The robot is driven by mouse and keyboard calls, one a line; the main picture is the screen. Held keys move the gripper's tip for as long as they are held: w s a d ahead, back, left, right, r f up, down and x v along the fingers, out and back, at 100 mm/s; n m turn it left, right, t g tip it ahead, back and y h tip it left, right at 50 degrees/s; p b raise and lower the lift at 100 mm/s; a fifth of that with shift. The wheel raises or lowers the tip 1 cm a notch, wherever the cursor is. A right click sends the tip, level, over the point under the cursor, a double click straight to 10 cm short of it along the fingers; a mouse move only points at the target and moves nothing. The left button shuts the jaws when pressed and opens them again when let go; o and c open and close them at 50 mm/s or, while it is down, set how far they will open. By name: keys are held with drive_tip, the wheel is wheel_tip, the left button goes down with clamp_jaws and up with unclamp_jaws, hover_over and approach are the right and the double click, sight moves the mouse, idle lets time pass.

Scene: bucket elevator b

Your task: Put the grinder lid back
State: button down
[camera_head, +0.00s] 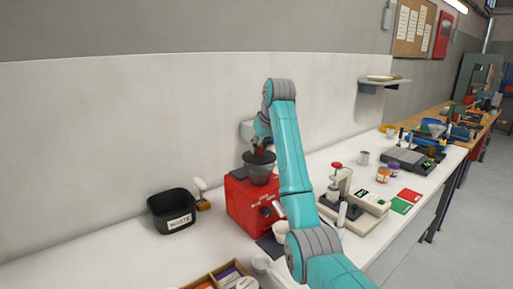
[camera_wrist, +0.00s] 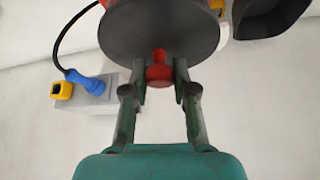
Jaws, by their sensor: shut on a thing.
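The red grinder (camera_head: 246,205) stands on the white bench with a dark grey hopper (camera_head: 260,172) on top. My gripper (camera_head: 261,150) is at the hopper's mouth, pointing down. In the wrist view my gripper (camera_wrist: 160,78) is shut on the red knob of the dark round grinder lid (camera_wrist: 160,35). Bits of red show past the lid's edge in that view. The lid is at the hopper's top, but I cannot tell whether it rests on the rim or hangs just above it. My arm and gripper hide part of the hopper mouth.
A black waste bin (camera_head: 172,211) and a yellow-handled brush (camera_head: 202,196) stand left of the grinder. A press-like device (camera_head: 340,195) and a scale (camera_head: 368,202) stand to the right. A grey wall box with a blue plug (camera_wrist: 88,82) is behind. A wooden tray (camera_head: 222,278) is in front.

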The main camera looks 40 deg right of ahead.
drive_tip(key=shift+f, duration=0.65)
drive_tip(key=c, duration=0.9)
unclamp_jaws()
drive_tip(key=shift+r, duration=0.1)
